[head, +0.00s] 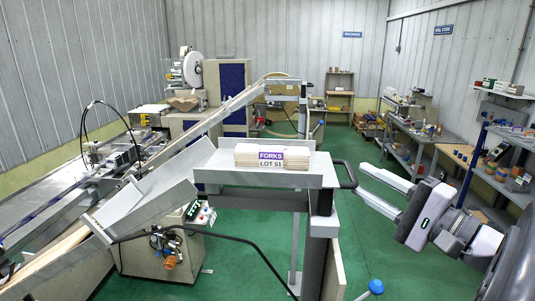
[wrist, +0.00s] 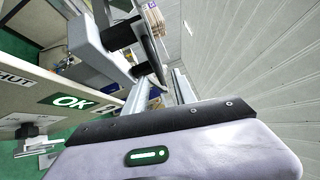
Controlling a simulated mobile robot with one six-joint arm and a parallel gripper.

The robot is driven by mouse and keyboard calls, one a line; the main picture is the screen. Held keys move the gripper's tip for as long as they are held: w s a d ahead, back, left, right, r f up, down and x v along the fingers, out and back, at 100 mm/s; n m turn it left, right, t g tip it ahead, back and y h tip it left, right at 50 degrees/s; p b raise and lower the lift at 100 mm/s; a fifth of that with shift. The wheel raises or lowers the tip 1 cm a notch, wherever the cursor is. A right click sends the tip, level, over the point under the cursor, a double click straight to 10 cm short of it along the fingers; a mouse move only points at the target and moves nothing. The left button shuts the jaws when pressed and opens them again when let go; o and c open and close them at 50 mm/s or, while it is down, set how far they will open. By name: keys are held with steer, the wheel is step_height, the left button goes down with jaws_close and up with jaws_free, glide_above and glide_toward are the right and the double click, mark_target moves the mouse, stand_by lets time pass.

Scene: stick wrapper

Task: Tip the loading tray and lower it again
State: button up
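The grey loading tray (head: 225,175) sits level on a post in the head view, with a stack of wooden forks (head: 272,157) labelled "FORKS LOT 51" on it. Its black handle (head: 346,174) sticks out at the right end. In the wrist view, the tray end (wrist: 92,50) and the handle (wrist: 151,45) show above my gripper. My gripper (head: 359,179) is open and empty, its two fingers pointing left with tips just right of the handle. In the wrist view the handle's near end lies in line with the gap between the fingers; I cannot tell whether they overlap it.
A sloping chute (head: 140,205) runs down left from the tray. A control box with buttons (head: 200,214) stands below. A blue-topped knob (head: 376,287) is at the front. Shelves (head: 500,160) line the right wall.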

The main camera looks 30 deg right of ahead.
mark_target(351, 170)
steer(key=p+x, duration=0.1)
steer(key=x, duration=0.3)
steer(key=shift+w, duration=0.2)
jaws_close()
stand_by(1.2)
